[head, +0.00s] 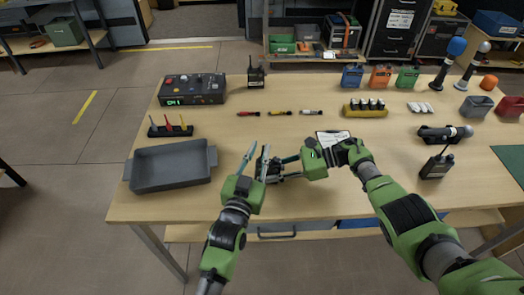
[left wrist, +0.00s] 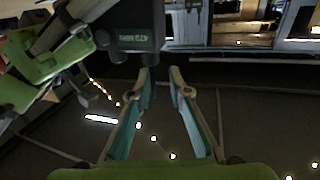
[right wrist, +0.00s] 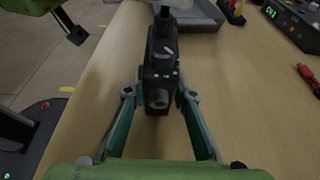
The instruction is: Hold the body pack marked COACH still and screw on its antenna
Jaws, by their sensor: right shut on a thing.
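A dark body pack (right wrist: 160,65) is between the fingertips of my right gripper (right wrist: 158,97), which is shut on it, above the table's front edge. A round grey stub shows on its near end; I cannot read any COACH mark. In the head view the pack (head: 285,176) is partly hidden by the grippers. My left gripper (head: 258,160) is beside it on the left, its fingers apart and empty. The left wrist view also shows its open fingers (left wrist: 161,72), below a dark box with small lettering (left wrist: 138,38) that I cannot read clearly. I cannot make out a separate antenna.
A grey tray (head: 170,168) lies left on the table, behind it a small tool rack (head: 170,131) and a control box (head: 191,90). Packs with antennas stand at the back (head: 256,77) and right (head: 437,164). A white card (head: 333,138) lies behind my right gripper.

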